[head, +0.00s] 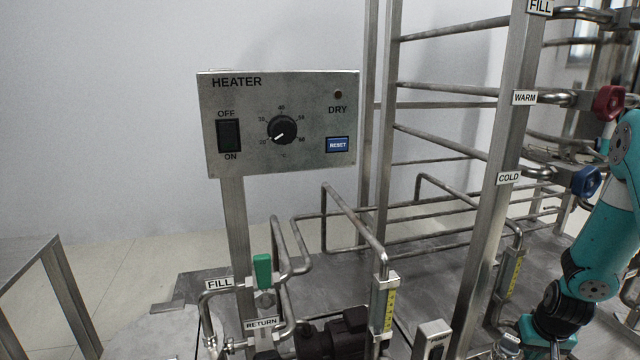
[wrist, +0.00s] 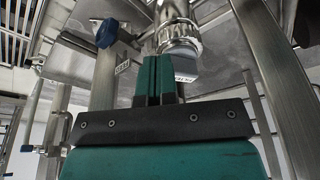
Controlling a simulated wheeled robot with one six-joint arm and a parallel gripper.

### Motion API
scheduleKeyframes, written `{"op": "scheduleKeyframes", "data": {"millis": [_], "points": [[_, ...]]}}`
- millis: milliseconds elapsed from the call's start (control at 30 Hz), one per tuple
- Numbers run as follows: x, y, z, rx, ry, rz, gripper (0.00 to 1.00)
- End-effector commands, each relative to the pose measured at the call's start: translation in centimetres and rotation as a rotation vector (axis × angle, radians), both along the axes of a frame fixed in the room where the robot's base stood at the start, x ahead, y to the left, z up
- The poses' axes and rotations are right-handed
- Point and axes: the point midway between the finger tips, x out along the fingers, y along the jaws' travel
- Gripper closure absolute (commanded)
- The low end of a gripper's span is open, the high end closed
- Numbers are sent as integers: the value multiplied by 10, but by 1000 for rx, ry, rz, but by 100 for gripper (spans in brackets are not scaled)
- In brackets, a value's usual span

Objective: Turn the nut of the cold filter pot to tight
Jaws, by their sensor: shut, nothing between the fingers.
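In the wrist view my gripper (wrist: 154,72) has its two teal fingers together, with nothing between them. Just beyond the fingertips is a ribbed metal ring nut (wrist: 181,32) on a vertical metal fitting. The fingertips look close to the nut, but I cannot tell whether they touch it. A grey block with a small white label (wrist: 184,77), too small to read, shows behind the fingers. In the head view my arm comes down at the right edge and the gripper's fingertips are not visible. The COLD label (head: 508,178) is on the post beside a blue handwheel (head: 586,181).
A red handwheel (head: 608,104) is by the WARM label (head: 524,98). A heater box (head: 280,123) stands at the left. Bent pipes, a green valve handle (head: 262,271) and a sight tube with a yellow scale (head: 388,305) crowd the skid. A steel post (head: 497,215) stands left of my arm.

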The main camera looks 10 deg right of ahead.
Motion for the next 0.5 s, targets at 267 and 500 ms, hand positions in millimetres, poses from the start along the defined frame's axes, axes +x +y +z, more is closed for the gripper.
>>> {"op": "scheduleKeyframes", "data": {"millis": [267, 500], "points": [[0, 0, -41, 0, 1, 0, 100], [0, 1, -52, 2, 1, 0, 100]]}}
